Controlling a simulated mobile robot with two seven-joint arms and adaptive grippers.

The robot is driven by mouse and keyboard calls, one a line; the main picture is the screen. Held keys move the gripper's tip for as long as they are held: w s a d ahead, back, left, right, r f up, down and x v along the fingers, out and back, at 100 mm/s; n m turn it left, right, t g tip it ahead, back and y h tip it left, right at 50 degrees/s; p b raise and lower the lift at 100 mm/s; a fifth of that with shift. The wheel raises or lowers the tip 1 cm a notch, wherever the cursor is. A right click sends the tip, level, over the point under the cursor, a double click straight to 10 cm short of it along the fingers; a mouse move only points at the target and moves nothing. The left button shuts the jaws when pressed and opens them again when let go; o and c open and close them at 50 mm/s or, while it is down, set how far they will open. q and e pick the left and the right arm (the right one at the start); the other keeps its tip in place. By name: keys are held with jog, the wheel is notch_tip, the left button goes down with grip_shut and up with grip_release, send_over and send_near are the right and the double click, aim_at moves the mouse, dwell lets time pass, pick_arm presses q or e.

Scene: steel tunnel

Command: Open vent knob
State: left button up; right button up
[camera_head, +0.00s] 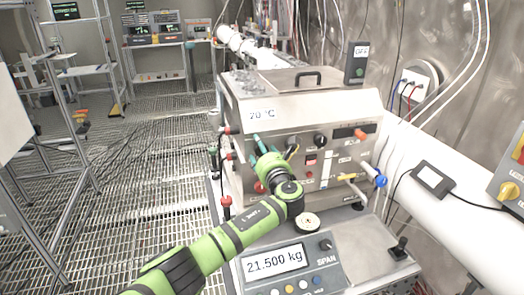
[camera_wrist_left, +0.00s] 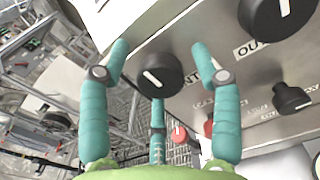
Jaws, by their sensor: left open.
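A steel box (camera_head: 300,110) with a control panel stands in the middle of the head view. In the left wrist view a round black knob (camera_wrist_left: 160,75) with a white line sits on its panel; the label beside it is partly covered, ending in "NT". My left gripper (camera_head: 256,152) is at the panel's left part, hiding what lies behind it. In the left wrist view its teal fingers (camera_wrist_left: 160,62) are open and spread around the knob, one on each side and one below. I cannot tell whether any finger touches the knob.
A larger black knob (camera_wrist_left: 278,16) and a smaller black knob (camera_wrist_left: 293,98) are close to the right finger. A scale display (camera_head: 275,262) reading 21.500 kg is below my left arm. A blue-handled valve (camera_head: 379,180) is to the right. Grated floor (camera_head: 130,180) lies left.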

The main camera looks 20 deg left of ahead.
pick_arm(q)
jog(key=c, duration=1.2)
jog(key=shift+o, duration=0.2)
